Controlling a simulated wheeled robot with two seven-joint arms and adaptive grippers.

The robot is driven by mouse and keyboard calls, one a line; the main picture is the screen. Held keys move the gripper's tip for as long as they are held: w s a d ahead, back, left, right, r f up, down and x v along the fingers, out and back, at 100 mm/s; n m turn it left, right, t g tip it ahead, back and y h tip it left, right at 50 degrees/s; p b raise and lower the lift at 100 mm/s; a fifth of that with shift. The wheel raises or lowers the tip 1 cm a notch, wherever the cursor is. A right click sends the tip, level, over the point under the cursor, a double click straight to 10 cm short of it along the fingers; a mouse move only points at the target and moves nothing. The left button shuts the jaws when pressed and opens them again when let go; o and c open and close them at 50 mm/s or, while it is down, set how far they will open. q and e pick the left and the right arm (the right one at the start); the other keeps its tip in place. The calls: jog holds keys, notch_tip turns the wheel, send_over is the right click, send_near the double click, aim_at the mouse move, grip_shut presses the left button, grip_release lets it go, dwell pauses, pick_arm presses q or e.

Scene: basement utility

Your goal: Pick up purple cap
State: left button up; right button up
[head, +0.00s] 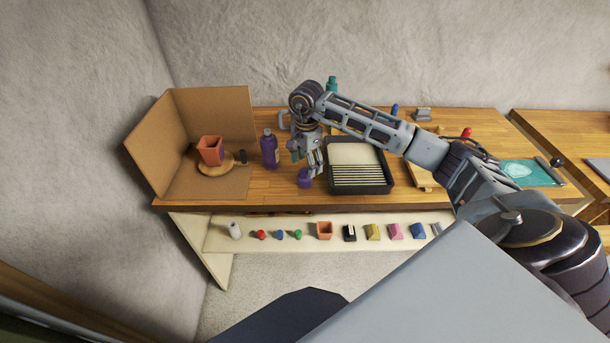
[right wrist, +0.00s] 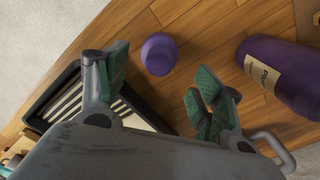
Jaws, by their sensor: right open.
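The purple cap (head: 305,178) stands on the wooden workbench near its front edge, left of the black tray. In the right wrist view the cap (right wrist: 159,54) lies ahead of and between the two green-padded fingers. My right gripper (head: 313,169) is open and empty, pointing down just above the cap; its fingers also show in the right wrist view (right wrist: 160,95). I see no finger touching the cap. My left gripper is not in view.
A purple bottle (head: 269,150) stands left of the cap. The black ribbed tray (head: 360,188) is close on the right. A cardboard backdrop (head: 211,118) with an orange pot (head: 210,150) stands at the left. Several small items line the lower shelf (head: 270,243).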

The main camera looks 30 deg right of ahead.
aim_at(306, 169)
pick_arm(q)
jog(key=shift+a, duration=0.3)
pick_arm(e)
jog(key=shift+f, duration=0.2)
jog(key=shift+f, duration=0.1)
jog(key=shift+s+a+f+p, duration=0.1)
jog(key=shift+f+p, duration=0.2)
jog(key=shift+f, duration=0.45)
jog(key=shift+s+a+f+p, duration=0.1)
jog(key=shift+f+p, duration=0.2)
jog(key=shift+f, duration=1.45)
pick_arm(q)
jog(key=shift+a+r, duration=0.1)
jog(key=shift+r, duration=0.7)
pick_arm(e)
jog(key=shift+c, duration=0.2)
jog(key=c, duration=0.8)
